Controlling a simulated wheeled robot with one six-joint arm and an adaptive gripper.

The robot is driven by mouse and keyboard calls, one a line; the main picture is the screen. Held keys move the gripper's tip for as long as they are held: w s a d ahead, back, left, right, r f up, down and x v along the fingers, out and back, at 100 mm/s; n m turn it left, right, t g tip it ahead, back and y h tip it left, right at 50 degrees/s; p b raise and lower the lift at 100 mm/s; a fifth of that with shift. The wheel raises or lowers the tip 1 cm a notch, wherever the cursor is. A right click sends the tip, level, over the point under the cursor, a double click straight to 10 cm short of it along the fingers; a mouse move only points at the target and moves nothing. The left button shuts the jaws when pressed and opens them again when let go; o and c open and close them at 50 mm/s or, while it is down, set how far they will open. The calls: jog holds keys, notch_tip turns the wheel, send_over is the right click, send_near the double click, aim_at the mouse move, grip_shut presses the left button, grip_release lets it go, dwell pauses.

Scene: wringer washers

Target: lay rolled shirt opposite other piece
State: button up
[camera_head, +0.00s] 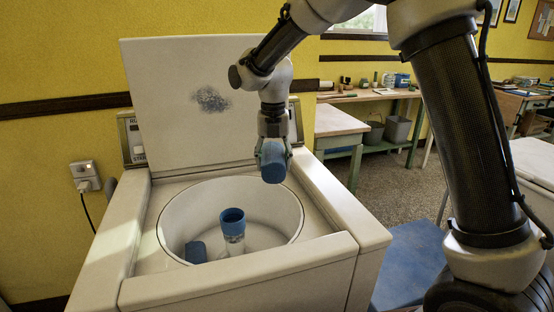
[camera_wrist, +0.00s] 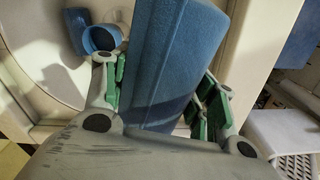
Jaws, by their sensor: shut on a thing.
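My gripper (camera_head: 272,150) is shut on a rolled blue shirt (camera_head: 272,163). It holds the roll above the right rim of the washer tub (camera_head: 175,212), clear of the opening. In the wrist view the rolled shirt (camera_wrist: 170,65) lies lengthwise between the green fingers. Another blue piece (camera_head: 196,252) lies low in the tub at the left front, beside the central post (camera_head: 233,240) with its blue cap (camera_head: 232,215). In the wrist view the blue cap (camera_wrist: 103,38) is at the upper left. The tub's front floor is partly hidden by the rim.
The washer's lid (camera_head: 190,100) stands open behind the tub. A white-topped workbench (camera_head: 336,122) stands behind on the right, with buckets (camera_head: 396,129) beneath a further bench. A blue surface (camera_head: 410,265) is right of the washer. The tub's right side looks free.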

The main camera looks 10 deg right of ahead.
notch_tip(320, 180, down, 30)
jog(key=shift+r, duration=0.1)
dwell(1.6)
jog(key=o, duration=1.7)
